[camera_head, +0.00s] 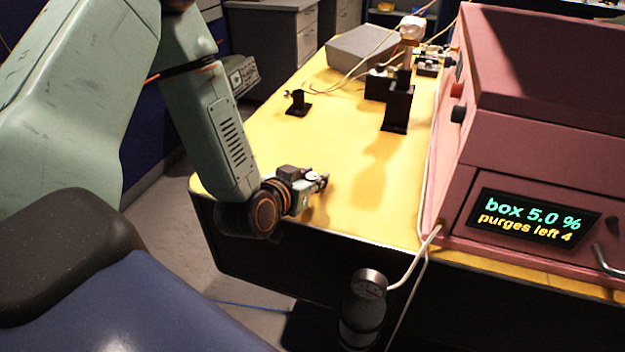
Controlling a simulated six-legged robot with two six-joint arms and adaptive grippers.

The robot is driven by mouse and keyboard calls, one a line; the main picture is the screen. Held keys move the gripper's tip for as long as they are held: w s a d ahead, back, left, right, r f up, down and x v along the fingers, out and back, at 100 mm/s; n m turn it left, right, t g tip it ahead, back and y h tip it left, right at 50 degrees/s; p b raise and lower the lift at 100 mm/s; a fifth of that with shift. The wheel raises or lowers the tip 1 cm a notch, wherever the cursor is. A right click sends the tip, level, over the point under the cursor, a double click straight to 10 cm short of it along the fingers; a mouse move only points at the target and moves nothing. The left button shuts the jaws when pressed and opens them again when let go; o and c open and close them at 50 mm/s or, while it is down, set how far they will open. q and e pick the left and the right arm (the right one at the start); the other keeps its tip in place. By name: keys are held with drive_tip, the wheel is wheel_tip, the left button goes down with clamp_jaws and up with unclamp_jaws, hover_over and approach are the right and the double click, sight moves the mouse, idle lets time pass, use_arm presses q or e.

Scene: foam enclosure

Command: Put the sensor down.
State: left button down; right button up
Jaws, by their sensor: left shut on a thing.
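My left gripper (321,182) is low over the near left part of the yellow table top (345,215), pointing right. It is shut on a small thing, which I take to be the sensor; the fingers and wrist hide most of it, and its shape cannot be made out. I cannot tell whether the held thing touches the table. My right gripper is not in view.
A pink box (540,150) with a display (533,217) reading "box 5.0 %, purges left 4" fills the right. Black stands (398,108), a small black holder (298,103) and a grey block (362,45) stand farther back. A black canister (363,310) is in front. The table's middle is clear.

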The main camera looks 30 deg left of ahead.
sight(312, 175)
use_arm(q)
drive_tip(key=shift+w+a+r, duration=0.1)
drive_tip(key=shift+r, duration=0.15)
wheel_tip(312, 175, up, 9)
drive_tip(key=p, duration=0.3)
drive_tip(key=shift+f, duration=0.15)
drive_tip(key=shift+r, duration=0.35)
